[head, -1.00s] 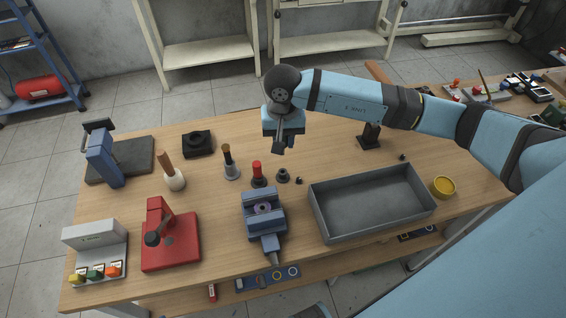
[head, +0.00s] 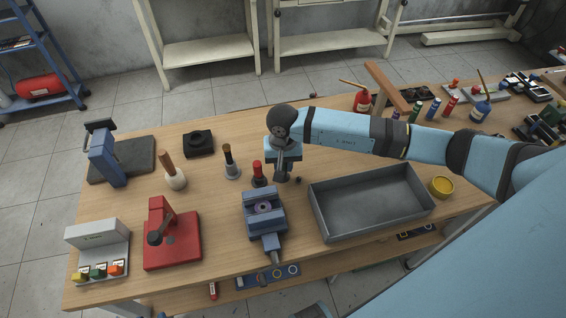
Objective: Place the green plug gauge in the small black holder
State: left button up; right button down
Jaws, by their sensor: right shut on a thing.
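My right gripper (head: 282,170) is low over the table, just right of the red-handled plug gauge (head: 258,169). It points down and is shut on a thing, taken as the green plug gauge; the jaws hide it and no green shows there. The small black holder (head: 281,179) is directly under the fingertips and mostly covered. I cannot tell whether the held thing is in the holder or just above it. My left gripper is not in view.
A blue vise (head: 264,228) stands in front of the gripper and a grey tray (head: 325,222) to its right. Two wood-handled tools, a red press (head: 185,250) and a black block (head: 198,143) are to the left. Colored bottles (head: 435,108) stand behind my right arm.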

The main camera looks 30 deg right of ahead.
jog(key=shift+f, duration=0.2)
jog(key=c, duration=1)
grip_release()
jog(key=shift+o, duration=0.2)
jog(key=shift+r, duration=0.1)
jog(key=shift+r, duration=0.25)
notch_tip(320, 180, up, 12)
jog(key=shift+f+b, duration=0.15)
jog(key=shift+b, duration=0.3)
